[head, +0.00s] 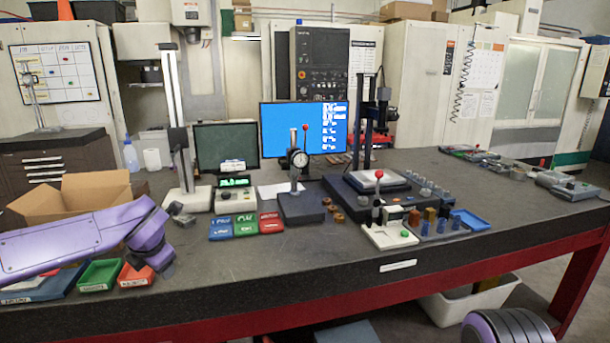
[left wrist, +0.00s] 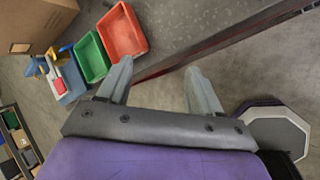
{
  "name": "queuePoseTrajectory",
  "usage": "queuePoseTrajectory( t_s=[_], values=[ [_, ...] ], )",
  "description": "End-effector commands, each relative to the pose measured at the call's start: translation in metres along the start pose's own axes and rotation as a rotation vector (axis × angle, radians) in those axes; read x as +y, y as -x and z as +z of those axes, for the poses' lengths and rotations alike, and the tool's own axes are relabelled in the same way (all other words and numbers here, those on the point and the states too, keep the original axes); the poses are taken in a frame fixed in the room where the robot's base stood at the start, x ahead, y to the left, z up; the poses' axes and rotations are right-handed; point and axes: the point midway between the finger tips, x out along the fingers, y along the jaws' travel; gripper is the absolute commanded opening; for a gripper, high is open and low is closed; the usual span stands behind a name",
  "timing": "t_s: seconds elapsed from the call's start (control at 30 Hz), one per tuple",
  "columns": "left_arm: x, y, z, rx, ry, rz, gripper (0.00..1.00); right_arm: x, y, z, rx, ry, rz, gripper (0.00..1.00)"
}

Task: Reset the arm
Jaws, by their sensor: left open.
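My left arm, purple, comes in from the left in the head view, low over the front left of the bench (head: 330,270). Its gripper end (head: 165,264) is beside the red tray (head: 137,276) and the green tray (head: 100,275); the fingers are hard to make out there. In the left wrist view my left gripper (left wrist: 160,74) is open, with nothing between its two grey fingers. There the red tray (left wrist: 122,32) and green tray (left wrist: 92,57) lie just past the left finger. My right gripper is not in view.
A cardboard box (head: 85,200) stands behind my left arm. The front strip of the bench is mostly clear.

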Motion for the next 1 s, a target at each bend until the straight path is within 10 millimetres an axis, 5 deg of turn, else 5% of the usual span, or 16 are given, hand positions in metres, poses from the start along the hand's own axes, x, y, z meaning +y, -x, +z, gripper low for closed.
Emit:
queuePoseTrajectory(
  t_s=[0.27, 0.5, 0.73, 0.9, 1.0],
  values=[
    [-0.088, -0.076, -0.043, 0.056, -0.545, 0.223, 0.65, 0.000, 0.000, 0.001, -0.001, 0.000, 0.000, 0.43],
    [-0.217, -0.137, -0.151, 0.026, -1.244, 0.216, 0.65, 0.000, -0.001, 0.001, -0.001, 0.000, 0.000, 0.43],
    [-0.309, -0.138, -0.299, -0.041, -1.792, -0.018, 0.65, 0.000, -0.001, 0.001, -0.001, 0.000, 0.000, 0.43],
    [-0.332, -0.119, -0.389, -0.026, -2.031, -0.206, 0.65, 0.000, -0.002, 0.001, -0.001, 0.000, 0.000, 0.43],
    [-0.337, -0.116, -0.416, -0.004, -2.095, -0.265, 0.65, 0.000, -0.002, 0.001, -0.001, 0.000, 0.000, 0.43]
  ],
)
